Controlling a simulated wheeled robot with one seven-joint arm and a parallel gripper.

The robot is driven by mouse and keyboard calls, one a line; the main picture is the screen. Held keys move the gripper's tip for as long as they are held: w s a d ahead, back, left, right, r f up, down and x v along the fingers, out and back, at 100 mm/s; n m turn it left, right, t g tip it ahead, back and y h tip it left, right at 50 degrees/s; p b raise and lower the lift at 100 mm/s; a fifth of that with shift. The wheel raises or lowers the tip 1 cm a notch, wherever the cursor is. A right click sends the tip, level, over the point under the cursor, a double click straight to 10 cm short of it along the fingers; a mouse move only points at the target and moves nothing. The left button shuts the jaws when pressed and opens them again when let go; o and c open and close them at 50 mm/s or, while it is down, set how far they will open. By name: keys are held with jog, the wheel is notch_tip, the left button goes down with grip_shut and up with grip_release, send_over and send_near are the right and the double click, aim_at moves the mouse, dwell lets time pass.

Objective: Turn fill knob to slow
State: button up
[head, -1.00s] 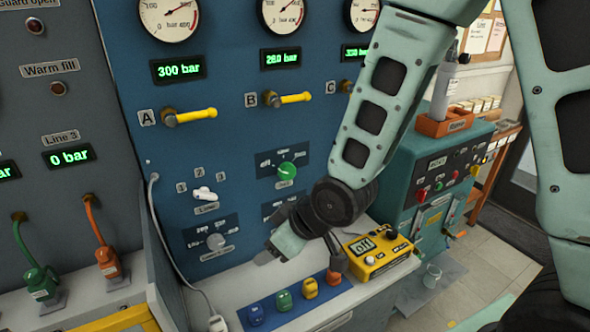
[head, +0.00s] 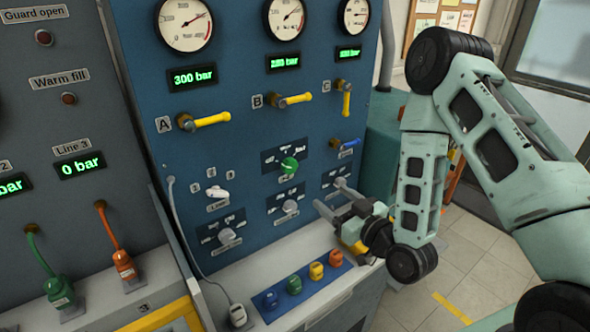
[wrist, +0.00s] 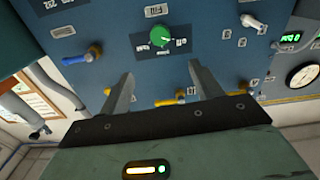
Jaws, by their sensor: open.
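The fill knob (head: 289,166) is a round green knob on a dark label plate of the blue panel, below the 260 bar display. It also shows in the wrist view (wrist: 159,34), next to the plate marked Fill (wrist: 155,10). Its pointer setting is too small to tell. My gripper (head: 328,195) is open and empty, right of and below the knob in the head view. In the wrist view its two fingers (wrist: 161,82) are spread apart, with the knob beyond the gap between them and not touching.
Grey knobs (head: 291,207) and (head: 227,236) sit below the fill knob. Yellow levers (head: 212,119) and a blue lever (head: 345,144) stick out of the panel. A shelf below bears a blue strip of coloured plugs (head: 317,271). A white cable hangs at the left.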

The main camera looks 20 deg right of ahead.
jog(key=w+b, duration=0.2)
jog(key=b, duration=0.2)
jog(key=p, duration=0.4)
send_near(292, 167)
jog(key=x, duration=0.8)
jog(key=shift+r, duration=0.2)
jog(key=shift+w+a+f+p, duration=0.1)
jog(key=shift+w+a+p, duration=0.2)
jog(key=shift+w, duration=0.35)
jog(key=c, duration=1)
